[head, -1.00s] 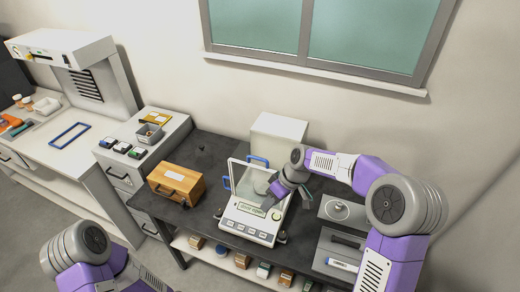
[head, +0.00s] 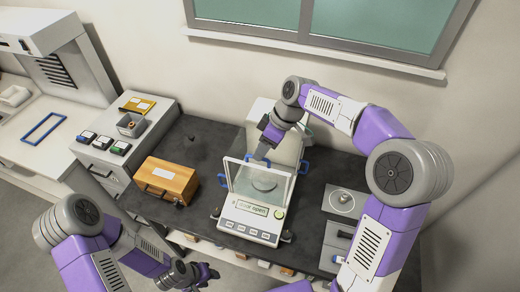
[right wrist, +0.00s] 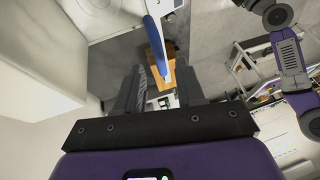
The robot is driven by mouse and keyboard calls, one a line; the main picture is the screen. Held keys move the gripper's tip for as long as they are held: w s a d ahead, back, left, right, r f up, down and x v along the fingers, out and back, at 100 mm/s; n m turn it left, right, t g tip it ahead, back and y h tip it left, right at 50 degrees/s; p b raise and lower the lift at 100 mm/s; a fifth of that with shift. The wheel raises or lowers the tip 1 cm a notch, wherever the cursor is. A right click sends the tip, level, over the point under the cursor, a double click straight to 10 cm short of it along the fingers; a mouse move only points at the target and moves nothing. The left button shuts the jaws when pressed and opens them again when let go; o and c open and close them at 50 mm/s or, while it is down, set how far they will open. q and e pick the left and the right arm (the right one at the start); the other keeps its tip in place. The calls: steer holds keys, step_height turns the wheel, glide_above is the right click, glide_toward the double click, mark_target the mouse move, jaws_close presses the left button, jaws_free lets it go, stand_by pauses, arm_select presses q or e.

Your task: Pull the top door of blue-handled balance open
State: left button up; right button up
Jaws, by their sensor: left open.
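The blue-handled balance (head: 247,221) stands on the dark table, with a clear draft shield around a round pan (head: 264,184). Blue handles show at its left side (head: 222,180) and right side (head: 304,167). My right gripper (head: 260,157) points down at the upper back edge of the shield and hides that part. In the right wrist view, a blue handle (right wrist: 156,42) reaches between the parted fingers of the right gripper (right wrist: 161,92); a gap seems to show on both sides. My left gripper (head: 207,273) is open and empty at the bottom, away from the balance.
A wooden box (head: 168,180) stands left of the balance. A white box (head: 283,150) stands behind it, close to my right arm. A device with a round plate (head: 342,201) stands to the right. Grey drawers (head: 122,138) are at the left.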

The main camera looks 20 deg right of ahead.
steer(key=shift+a+f, duration=0.2)
steer(key=shift+f, duration=0.25)
steer(key=shift+s+a+f, duration=0.1)
steer(key=shift+s+f, duration=0.05)
jaws_close()
